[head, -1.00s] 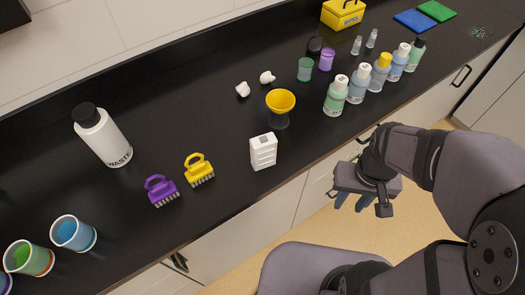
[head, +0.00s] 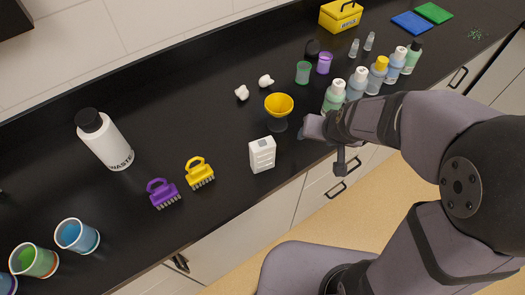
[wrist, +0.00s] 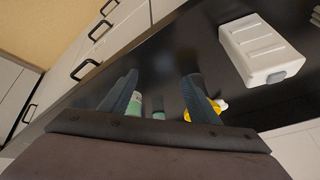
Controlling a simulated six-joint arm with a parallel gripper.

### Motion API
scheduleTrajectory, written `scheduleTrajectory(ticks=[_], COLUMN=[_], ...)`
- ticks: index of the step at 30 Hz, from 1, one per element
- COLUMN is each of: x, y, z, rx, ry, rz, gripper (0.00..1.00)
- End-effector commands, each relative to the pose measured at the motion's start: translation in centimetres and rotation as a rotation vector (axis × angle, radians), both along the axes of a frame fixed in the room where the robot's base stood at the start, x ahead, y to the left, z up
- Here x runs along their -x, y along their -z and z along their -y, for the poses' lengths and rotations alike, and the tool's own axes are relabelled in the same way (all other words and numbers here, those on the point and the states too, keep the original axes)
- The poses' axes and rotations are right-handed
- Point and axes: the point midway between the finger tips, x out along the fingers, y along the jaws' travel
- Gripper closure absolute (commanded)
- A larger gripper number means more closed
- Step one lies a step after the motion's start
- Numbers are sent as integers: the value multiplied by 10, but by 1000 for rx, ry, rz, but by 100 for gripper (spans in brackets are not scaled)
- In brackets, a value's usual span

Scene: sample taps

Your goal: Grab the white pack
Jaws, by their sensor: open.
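The white pack (head: 262,155) stands upright near the front edge of the black counter, just in front of the yellow funnel cup (head: 279,107). It also shows in the wrist view (wrist: 265,48) at upper right, with ridges on its face and a grey part at one end. My gripper (head: 302,134) is to the right of the pack, apart from it, above the front part of the counter. In the wrist view its two fingers (wrist: 160,88) are spread with nothing held between them. In the head view my arm partly hides the gripper.
Several bottles (head: 357,85) stand right behind my arm, close to it. A yellow brush (head: 199,173) and a purple brush (head: 162,193) lie left of the pack. A white waste bottle (head: 106,142) and cups (head: 77,236) are further left. Drawer fronts drop below the edge.

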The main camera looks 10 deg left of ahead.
Motion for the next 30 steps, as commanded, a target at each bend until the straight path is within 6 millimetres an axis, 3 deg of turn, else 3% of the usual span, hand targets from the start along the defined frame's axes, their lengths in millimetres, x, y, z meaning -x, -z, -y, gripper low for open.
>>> scheduleTrajectory(ticks=[3, 8, 10, 14, 17, 20, 24, 30], x=[-53, -108, -117, -120, -105, -76, -16, 70], y=[-32, -74, -71, -74, -70, -63, -53, -43], z=[-36, -69, -103, -147, -171, -187, -196, -194], rx=[-44, -74, -103, -118, -92, -34, 90, 266], ry=[25, 100, 146, 265, 360, 453, 565, 654], rz=[185, 419, 486, 609, 692, 771, 877, 989], gripper=[44, 44, 44, 44, 44, 44, 44, 44])
